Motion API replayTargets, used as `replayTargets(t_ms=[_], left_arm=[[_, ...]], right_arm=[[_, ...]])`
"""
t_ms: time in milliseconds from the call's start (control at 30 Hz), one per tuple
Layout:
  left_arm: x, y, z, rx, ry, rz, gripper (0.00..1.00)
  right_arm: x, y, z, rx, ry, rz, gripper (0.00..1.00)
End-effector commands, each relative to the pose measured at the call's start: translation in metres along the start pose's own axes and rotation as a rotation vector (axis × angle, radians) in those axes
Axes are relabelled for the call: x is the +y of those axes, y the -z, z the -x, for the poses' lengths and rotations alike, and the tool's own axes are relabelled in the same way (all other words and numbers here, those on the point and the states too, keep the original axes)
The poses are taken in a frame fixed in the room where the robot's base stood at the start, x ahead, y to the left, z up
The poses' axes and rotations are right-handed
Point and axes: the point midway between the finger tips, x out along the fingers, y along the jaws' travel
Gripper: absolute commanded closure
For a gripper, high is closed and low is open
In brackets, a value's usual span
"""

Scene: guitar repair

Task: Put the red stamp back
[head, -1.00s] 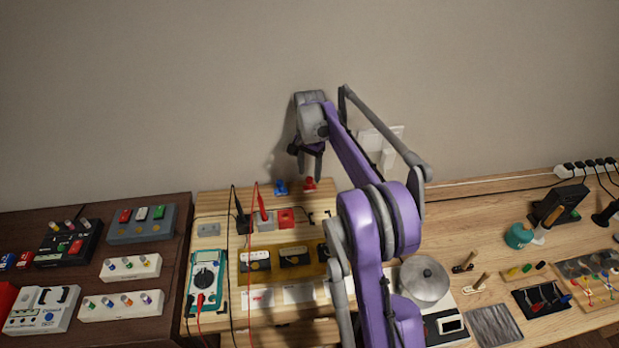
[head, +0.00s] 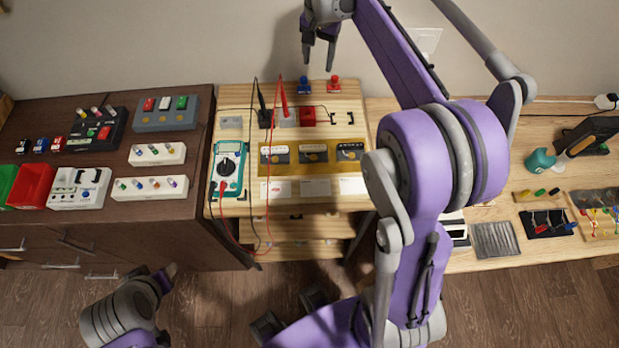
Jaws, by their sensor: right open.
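The red stamp (head: 334,84) stands upright at the back edge of the light wood bench, just right of a similar blue stamp (head: 304,85). My right gripper (head: 318,66) is open and empty. It hangs fingers-down in front of the wall, appearing just above the two stamps and apart from them.
A teal multimeter (head: 227,168) with red and black leads is left on the bench (head: 240,97). A yellow panel (head: 330,146) with several dark cards lies mid-bench. A dark cabinet (head: 190,235) stands left. My right arm covers the bench's right part.

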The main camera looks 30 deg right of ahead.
Motion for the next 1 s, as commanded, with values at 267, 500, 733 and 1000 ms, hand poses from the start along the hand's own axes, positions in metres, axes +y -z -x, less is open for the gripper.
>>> replayTargets(t_ms=[267, 500, 733, 1000], left_arm=[[0.0, 0.0, 0.0, 0.0, 0.0, 0.0, 0.5], [0.0, 0.0, 0.0, 0.0, 0.0, 0.0, 0.5], [0.0, 0.0, 0.0, 0.0, 0.0, 0.0, 0.5], [0.0, 0.0, 0.0, 0.0, 0.0, 0.0, 0.5]], right_arm=[[0.024, -0.137, -0.007, 0.123, 0.099, 0.424, 0.42], [0.07, -0.238, -0.048, 0.238, 0.172, 0.755, 0.42], [0.099, -0.283, -0.081, 0.308, 0.207, 0.927, 0.42], [0.102, -0.288, -0.086, 0.318, 0.211, 0.95, 0.42]])
